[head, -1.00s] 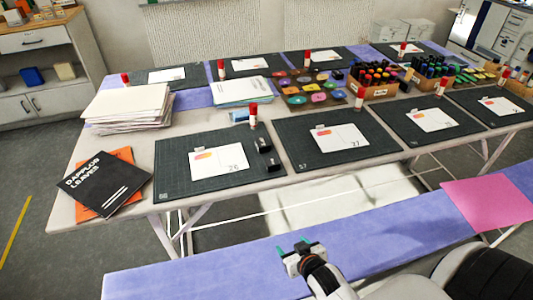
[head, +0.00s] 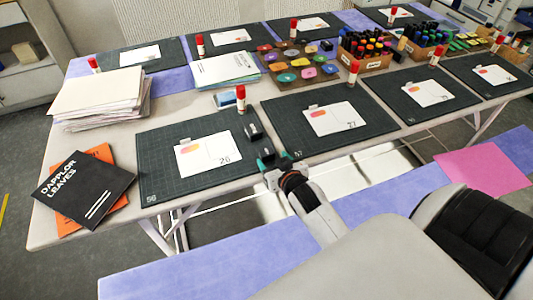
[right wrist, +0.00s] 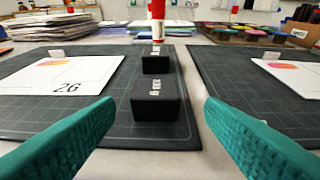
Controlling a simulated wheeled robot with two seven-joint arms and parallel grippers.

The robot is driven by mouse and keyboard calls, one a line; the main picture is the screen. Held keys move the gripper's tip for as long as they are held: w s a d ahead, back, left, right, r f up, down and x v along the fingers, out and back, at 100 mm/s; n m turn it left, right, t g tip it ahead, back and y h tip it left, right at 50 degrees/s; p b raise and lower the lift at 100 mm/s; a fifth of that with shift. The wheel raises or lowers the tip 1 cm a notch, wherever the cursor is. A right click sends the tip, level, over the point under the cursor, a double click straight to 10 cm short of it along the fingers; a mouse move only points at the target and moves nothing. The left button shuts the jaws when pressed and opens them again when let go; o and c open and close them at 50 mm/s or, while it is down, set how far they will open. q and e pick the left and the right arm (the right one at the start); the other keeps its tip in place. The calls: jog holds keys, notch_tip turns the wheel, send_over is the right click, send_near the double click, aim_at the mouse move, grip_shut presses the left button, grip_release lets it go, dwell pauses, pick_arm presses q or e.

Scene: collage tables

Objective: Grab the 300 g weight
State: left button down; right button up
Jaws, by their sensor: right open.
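Two black weight blocks stand one behind the other at the right edge of the cutting mat with card 26. My left gripper is not in view.
A red-capped glue stick (head: 240,98) stands just behind the blocks. Card 26 (head: 208,154) lies left of them on the mat (head: 160,180). Another mat (head: 310,138) lies to the right. A lilac bench (head: 170,275) runs along the table's front.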

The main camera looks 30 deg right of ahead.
aim_at(268, 153)
jog(key=w, duration=0.4)
jog(key=shift+d+f, duration=0.2)
jog(key=shift+f, duration=0.05)
jog(key=shift+w+d+f, duration=0.1)
jog(key=shift+w+f, duration=0.15)
jog(key=shift+w, duration=0.2)
jog(key=shift+s, duration=0.1)
